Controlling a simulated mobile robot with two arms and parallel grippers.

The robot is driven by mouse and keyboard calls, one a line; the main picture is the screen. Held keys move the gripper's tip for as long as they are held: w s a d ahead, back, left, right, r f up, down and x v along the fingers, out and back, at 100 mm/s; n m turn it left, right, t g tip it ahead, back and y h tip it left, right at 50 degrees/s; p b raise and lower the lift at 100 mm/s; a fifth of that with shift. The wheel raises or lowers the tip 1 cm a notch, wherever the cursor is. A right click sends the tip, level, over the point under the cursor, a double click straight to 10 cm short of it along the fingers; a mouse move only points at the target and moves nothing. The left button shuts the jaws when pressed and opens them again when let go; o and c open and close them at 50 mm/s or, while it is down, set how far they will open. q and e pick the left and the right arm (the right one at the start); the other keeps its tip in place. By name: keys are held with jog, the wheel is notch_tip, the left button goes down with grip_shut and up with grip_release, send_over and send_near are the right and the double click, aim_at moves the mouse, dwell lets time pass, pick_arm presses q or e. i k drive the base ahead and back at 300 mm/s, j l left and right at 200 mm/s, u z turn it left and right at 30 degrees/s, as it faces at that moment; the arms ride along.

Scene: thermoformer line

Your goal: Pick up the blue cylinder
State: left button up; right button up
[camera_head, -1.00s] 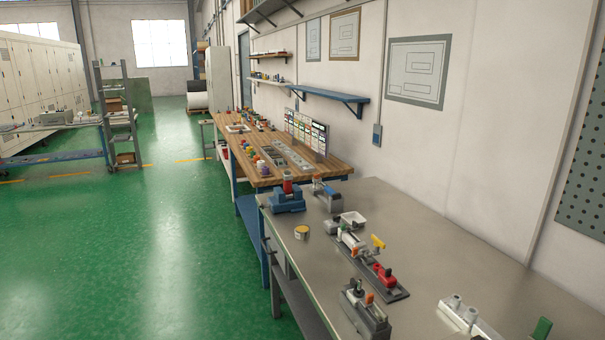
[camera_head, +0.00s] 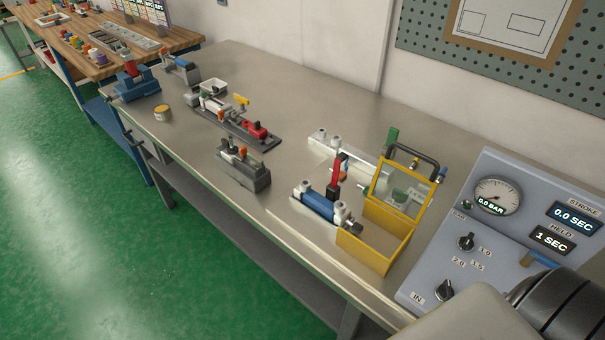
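A blue cylinder (camera_head: 317,204) with light grey end blocks lies on the grey metal bench, left of the yellow open-framed box (camera_head: 372,246) and close to it. A red upright part (camera_head: 336,174) stands just behind it. Neither of my grippers shows in the head view. A part of my own arm fills the bottom right corner.
A control panel (camera_head: 490,225) with a gauge stands at the right. A silver cylinder (camera_head: 365,172) lies behind the blue one. A grey block (camera_head: 243,168), a red-and-grey fixture (camera_head: 240,125) and a blue vise (camera_head: 137,82) stand farther left. The bench front edge is clear.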

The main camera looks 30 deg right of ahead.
aim_at(338, 213)
jog(key=z, duration=0.65)
jog(key=i+j+z, duration=0.15)
jog(key=j+z, duration=0.35)
jog(key=i+j+z, duration=0.1)
jog(key=j+z, duration=0.25)
jog(key=z, duration=0.15)
jog(key=j+z, duration=0.5)
